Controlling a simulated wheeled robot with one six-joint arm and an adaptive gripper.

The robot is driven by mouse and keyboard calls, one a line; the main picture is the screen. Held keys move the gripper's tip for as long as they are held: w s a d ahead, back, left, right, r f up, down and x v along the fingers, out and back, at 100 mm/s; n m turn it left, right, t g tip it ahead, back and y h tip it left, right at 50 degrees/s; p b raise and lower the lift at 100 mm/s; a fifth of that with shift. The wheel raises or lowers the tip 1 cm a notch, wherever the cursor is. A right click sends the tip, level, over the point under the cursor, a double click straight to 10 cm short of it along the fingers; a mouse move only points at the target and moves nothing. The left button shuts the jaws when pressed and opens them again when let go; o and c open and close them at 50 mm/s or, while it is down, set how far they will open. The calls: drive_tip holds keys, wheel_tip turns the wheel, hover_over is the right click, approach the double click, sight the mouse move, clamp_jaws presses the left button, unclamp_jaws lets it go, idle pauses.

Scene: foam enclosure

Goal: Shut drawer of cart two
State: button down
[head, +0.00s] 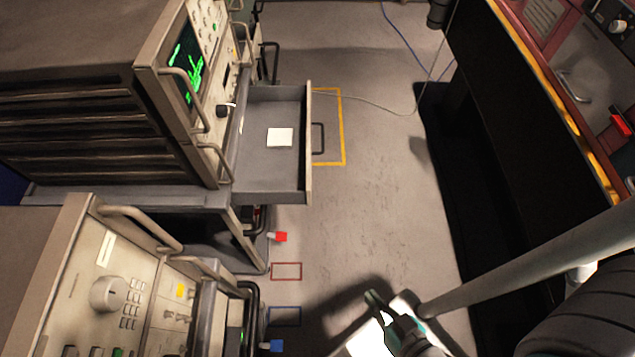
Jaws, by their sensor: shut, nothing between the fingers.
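A grey drawer (262,168) stands pulled out to the right from the cart (120,195) that carries an instrument with a green-trace screen. A white square note (280,137) lies inside it. The drawer front is a pale panel (309,150) with a dark handle (318,138) on its right face. No number is readable on this cart, so I cannot tell by label whether it is cart two. My gripper (372,298) is at the lower middle, shut and empty. In the picture it is below and right of the drawer front, apart from it.
Another instrument (110,290) with knobs and handles stands at the lower left. A dark bench (530,100) with a yellow edge runs along the right. Clear floor (385,190) lies between, with a yellow outline (343,125) near the drawer and a thin cable (380,108).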

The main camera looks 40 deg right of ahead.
drive_tip(key=w+f+m+g+y, duration=0.15)
drive_tip(key=w+f, duration=0.25)
drive_tip(key=f, duration=0.4)
drive_tip(key=w+f+m+g+y, duration=0.1)
drive_tip(key=w+f+m+g, duration=0.15)
drive_tip(key=f, duration=0.55)
drive_tip(key=w+d+f+m+y, duration=0.15)
drive_tip(key=w+f+y, duration=0.25)
drive_tip(key=w, duration=0.6)
drive_tip(key=w+d+r+t+y, duration=0.2)
drive_tip(key=w+d+r+y, duration=0.3)
drive_tip(key=w+d+r, duration=0.3)
drive_tip(key=d+r+n+y, duration=0.2)
drive_tip(key=d+r+y, duration=0.2)
drive_tip(key=d+r, duration=0.65)
drive_tip(key=f+x, duration=0.1)
drive_tip(key=x, duration=1.2)
drive_tip(key=shift+w+f, duration=0.2)
drive_tip(key=shift+w, duration=0.1)
